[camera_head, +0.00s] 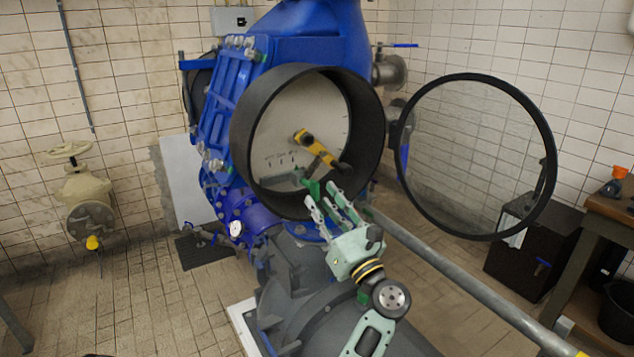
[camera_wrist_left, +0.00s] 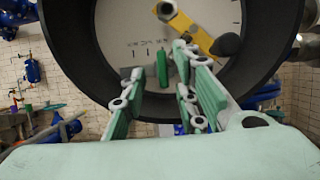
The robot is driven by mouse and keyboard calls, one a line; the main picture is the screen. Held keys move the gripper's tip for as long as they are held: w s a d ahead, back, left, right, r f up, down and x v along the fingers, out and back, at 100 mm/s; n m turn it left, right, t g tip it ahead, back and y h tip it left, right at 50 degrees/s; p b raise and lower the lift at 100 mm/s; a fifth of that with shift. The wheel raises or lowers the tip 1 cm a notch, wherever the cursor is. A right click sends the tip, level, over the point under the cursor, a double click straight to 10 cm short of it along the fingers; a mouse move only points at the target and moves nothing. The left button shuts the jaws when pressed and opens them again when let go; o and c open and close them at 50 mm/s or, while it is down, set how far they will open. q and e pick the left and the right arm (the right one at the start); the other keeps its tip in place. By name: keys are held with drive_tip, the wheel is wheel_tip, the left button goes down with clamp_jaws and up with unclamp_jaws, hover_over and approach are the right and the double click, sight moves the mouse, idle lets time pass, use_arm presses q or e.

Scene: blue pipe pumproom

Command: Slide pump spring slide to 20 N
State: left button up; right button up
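A round black gauge housing (camera_head: 240,130) with a pale dial (camera_head: 290,115) is fixed to the blue pump. A yellow lever with a dark knob (camera_head: 320,150) crosses the dial; it also shows in the wrist view (camera_wrist_left: 195,30). Low on the dial, near short scale marks, is a small green piece (camera_head: 311,188), seemingly the spring slide; it also shows in the wrist view (camera_wrist_left: 163,68). My left gripper (camera_head: 328,200) reaches into the housing's lower edge. Its fingers (camera_wrist_left: 160,82) are apart, around the green piece; contact cannot be told. The scale numbers are unreadable. My right gripper is out of view.
The round glass cover (camera_head: 475,155) hangs open at the right of the housing. A grey rail (camera_head: 460,280) runs diagonally to the lower right. A beige valve (camera_head: 85,195) stands at the left wall; a wooden table (camera_head: 610,207) stands at the right edge.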

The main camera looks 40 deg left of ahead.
sight(318, 196)
use_arm(q)
drive_tip(key=p+x, duration=0.1)
drive_tip(key=x, duration=0.2)
drive_tip(key=shift+w+a, duration=0.25)
drive_tip(key=shift+a, duration=0.15)
drive_tip(key=shift+w+a, duration=0.1)
drive_tip(key=shift+a, duration=0.05)
drive_tip(key=c, duration=0.7)
clamp_jaws()
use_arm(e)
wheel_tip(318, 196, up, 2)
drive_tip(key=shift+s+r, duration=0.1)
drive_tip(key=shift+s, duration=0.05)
